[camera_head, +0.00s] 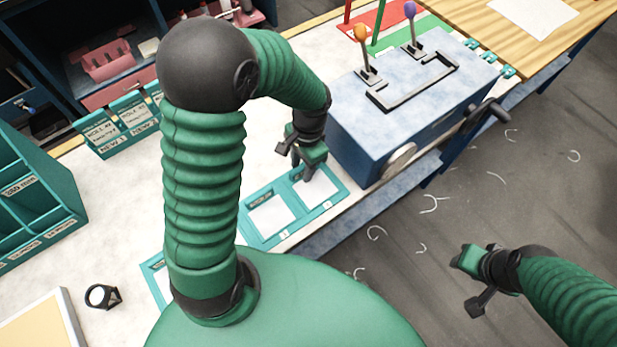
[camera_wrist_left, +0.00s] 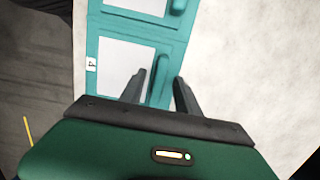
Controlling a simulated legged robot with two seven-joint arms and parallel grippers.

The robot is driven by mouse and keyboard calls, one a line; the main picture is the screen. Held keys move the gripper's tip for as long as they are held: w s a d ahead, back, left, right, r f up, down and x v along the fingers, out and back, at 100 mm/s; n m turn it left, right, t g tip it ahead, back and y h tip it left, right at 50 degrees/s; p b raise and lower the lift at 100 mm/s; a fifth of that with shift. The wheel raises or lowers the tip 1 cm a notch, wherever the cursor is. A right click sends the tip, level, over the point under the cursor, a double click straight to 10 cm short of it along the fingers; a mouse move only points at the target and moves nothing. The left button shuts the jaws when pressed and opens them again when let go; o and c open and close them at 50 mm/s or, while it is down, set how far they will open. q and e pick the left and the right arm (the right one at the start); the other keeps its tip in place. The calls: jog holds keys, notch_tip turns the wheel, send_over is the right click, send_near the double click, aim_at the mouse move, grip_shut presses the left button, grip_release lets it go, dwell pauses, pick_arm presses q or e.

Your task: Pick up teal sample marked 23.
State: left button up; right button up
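Two teal frames with white panels lie side by side on the white bench in the head view, a left frame (camera_head: 262,238) and a right frame (camera_head: 342,184). Their small labels are too small to read, so I cannot tell which is marked 23. My left gripper (camera_head: 303,168) points down over the right frame. In the left wrist view, its two dark fingers (camera_wrist_left: 160,85) are apart, with a teal ridge (camera_wrist_left: 158,76) showing between them. I cannot tell whether they touch it. My right gripper (camera_head: 466,262) is over the floor, away from the bench; its fingers are not clear.
A blue machine box (camera_head: 358,139) with levers stands just right of the left gripper. Teal bins (camera_head: 30,190) and a black ring-shaped object (camera_head: 117,298) are on the left. The bench's front edge runs close to the frames.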

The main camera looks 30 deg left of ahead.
pick_arm(q)
jog(key=shift+d, duration=0.1)
jog(key=c, duration=0.5)
grip_shut()
